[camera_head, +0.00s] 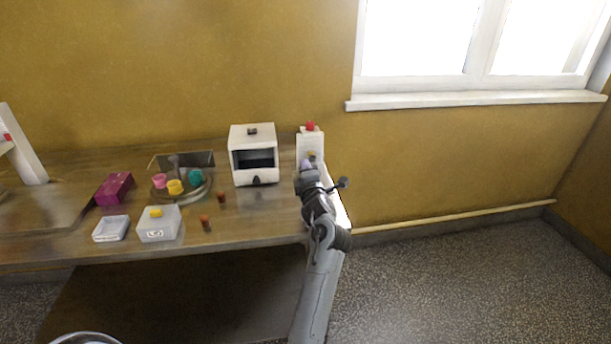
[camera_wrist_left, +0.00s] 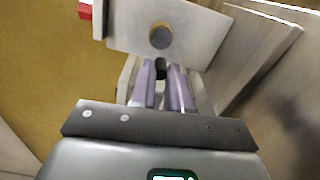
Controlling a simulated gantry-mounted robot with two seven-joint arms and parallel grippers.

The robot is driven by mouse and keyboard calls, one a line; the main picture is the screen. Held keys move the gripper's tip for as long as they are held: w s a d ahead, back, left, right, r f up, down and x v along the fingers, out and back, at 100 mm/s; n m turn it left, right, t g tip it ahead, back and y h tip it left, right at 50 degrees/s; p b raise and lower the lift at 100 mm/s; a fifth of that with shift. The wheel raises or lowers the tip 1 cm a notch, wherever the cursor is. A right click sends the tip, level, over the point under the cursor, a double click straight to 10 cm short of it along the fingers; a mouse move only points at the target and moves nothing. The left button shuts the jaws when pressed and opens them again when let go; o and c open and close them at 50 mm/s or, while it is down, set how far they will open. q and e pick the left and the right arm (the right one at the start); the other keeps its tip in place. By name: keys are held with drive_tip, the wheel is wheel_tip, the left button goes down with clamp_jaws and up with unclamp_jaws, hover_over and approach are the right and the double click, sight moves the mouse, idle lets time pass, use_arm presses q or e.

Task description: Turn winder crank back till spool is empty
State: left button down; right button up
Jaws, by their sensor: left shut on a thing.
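The winder (camera_head: 308,145) is a pale upright unit with a red part on top, at the right end of the table. In the left wrist view its pale panel (camera_wrist_left: 190,32) carries a round brown part (camera_wrist_left: 160,36); I cannot tell whether this is the spool. My left gripper (camera_head: 308,164) is at the winder's front. In the left wrist view my left gripper (camera_wrist_left: 163,80) is shut on a small dark piece (camera_wrist_left: 160,68), seemingly the crank's handle, mostly hidden between the fingers. How much is wound on the spool cannot be seen. My right gripper is not in view.
A white box-shaped machine (camera_head: 253,140) with a dark opening stands left of the winder. Farther left are a round tray (camera_head: 193,195) with coloured pieces, a magenta box (camera_head: 114,189), a pale box (camera_head: 158,226) and a white dish (camera_head: 110,230). The table's front middle is mostly clear.

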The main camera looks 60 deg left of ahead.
use_arm(q)
drive_tip(key=n+b, duration=0.1)
drive_tip(key=f+n+b, duration=0.1)
drive_tip(key=n, duration=0.1)
drive_tip(key=shift+w+d+b, duration=0.1)
drive_tip(key=shift+w+b, duration=0.05)
drive_tip(key=shift+b, duration=0.25)
drive_tip(key=shift+w+f+n+b, duration=0.1)
drive_tip(key=shift+w+n+b, duration=0.05)
drive_tip(key=shift+n+b, duration=0.8)
drive_tip(key=shift+n, duration=0.25)
drive_tip(key=c, duration=1.1)
unclamp_jaws()
drive_tip(key=shift+d, duration=0.1)
